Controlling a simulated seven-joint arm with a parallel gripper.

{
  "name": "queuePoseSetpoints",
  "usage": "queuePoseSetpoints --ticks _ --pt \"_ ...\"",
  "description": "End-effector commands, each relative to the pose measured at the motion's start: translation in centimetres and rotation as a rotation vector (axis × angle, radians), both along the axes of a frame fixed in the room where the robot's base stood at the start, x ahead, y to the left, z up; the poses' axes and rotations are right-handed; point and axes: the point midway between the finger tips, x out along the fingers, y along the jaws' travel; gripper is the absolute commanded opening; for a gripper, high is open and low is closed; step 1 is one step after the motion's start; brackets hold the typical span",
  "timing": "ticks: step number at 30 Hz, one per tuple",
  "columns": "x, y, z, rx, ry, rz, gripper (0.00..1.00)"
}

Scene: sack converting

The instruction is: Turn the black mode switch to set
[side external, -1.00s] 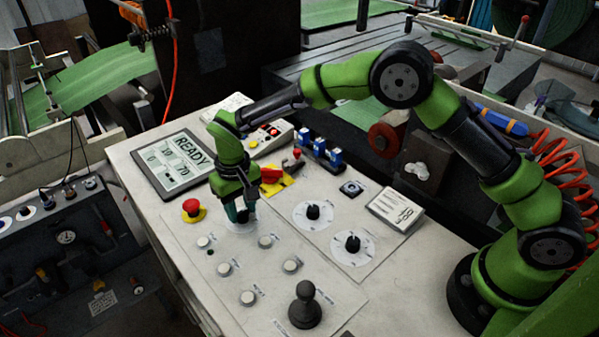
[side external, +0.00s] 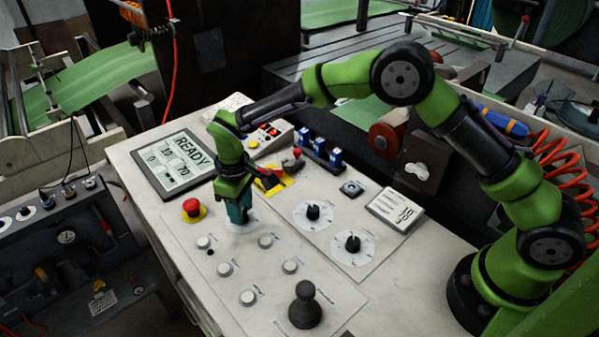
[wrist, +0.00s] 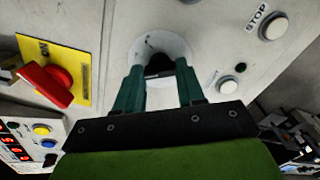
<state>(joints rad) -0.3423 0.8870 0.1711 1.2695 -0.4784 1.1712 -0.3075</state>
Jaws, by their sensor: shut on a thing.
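The black mode switch (wrist: 158,66) shows in the wrist view between my fingertips, on a pale round dial plate (wrist: 182,46). My gripper (wrist: 157,75) is shut on the switch, with one green finger on each side. In the side view my gripper (side external: 239,218) points down at the panel and its fingers hide the switch. Part of the dial plate (side external: 250,228) shows around the fingers. The dial's lettering is too small to read, so I cannot tell which position the switch points to.
A red emergency button (side external: 191,206) is left of my gripper. A red rotary handle on a yellow plate (wrist: 80,62) is close by. Several white push buttons (side external: 265,241), two black dials (side external: 313,212) and a joystick (side external: 305,305) stand on the panel. A display (side external: 174,163) reads READY.

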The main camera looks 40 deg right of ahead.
Motion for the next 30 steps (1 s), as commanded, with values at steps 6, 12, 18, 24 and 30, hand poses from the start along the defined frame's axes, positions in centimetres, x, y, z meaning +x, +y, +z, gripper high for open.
queuePoseSetpoints --ticks 6,12,18,24,30 --pt "0.02 -0.02 0.13 0.001 0.001 0.143 0.08" --pt "0.03 -0.04 0.15 0.001 -0.001 0.229 0.08" --pt "0.04 -0.02 0.16 0.001 -0.001 0.268 0.08" --pt "0.03 -0.02 0.17 0.001 -0.001 0.278 0.08" --pt "0.04 -0.01 0.17 0.000 -0.001 0.278 0.08"
